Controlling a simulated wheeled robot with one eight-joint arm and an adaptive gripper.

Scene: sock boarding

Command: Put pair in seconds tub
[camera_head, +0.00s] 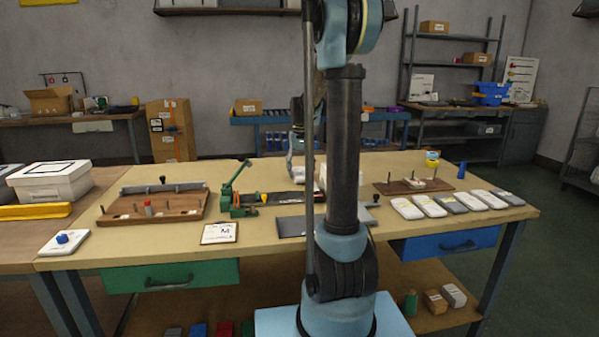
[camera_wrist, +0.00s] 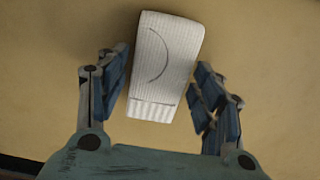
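A white ribbed folded sock pair (camera_wrist: 165,65) with a dark curved line lies on the tan tabletop in the wrist view. My gripper (camera_wrist: 158,88) is open above it, with one blue-grey finger on each side of the pair. The right finger looks very close to the pair; whether it touches I cannot tell. In the head view my arm hides most of the gripper and the area under it. No tub is clearly marked as the seconds tub; a blue bin (camera_head: 490,93) stands on the back right shelving.
Several folded pairs (camera_head: 452,203) lie in a row on the right of the workbench (camera_head: 180,245). A white lidded box (camera_head: 50,188) is at far left.

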